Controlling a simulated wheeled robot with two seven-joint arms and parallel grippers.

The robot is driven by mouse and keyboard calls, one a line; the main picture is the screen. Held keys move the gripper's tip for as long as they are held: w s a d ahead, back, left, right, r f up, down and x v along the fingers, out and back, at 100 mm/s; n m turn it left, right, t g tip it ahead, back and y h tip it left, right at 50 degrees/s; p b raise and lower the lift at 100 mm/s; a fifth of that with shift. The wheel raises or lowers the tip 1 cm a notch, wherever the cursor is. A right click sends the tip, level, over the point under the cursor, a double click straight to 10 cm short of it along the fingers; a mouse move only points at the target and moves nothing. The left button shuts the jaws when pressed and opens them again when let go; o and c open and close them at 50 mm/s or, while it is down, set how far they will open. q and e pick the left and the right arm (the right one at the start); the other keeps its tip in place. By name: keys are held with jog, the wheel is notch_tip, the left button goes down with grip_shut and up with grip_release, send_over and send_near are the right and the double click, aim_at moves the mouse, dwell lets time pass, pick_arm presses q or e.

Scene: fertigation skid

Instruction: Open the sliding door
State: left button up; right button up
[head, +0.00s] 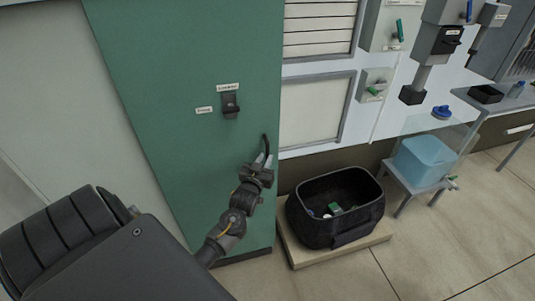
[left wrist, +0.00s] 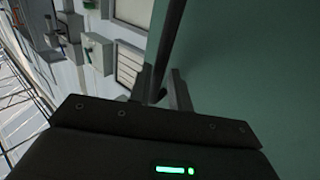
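The green sliding door (head: 180,75) stands upright in front of me in the head view; its green face also fills the right of the left wrist view (left wrist: 250,70). A dark bar handle (head: 265,145) is near the door's right edge. My left gripper (head: 263,160) is at the lower end of this handle. In the left wrist view the handle (left wrist: 171,40) runs down between the two fingers of my left gripper (left wrist: 160,90), which stand apart with a gap showing beside the bar. My right gripper is not in view.
A dark latch box (head: 230,104) with small labels is on the door. A black basket (head: 335,207) holding small items stands on a low platform right of the door. A blue bin (head: 423,160) sits on a small stand farther right. Floor is clear at the lower right.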

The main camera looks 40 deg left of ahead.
aim_at(267, 155)
pick_arm(q)
jog(key=shift+x, duration=1.5)
grip_shut()
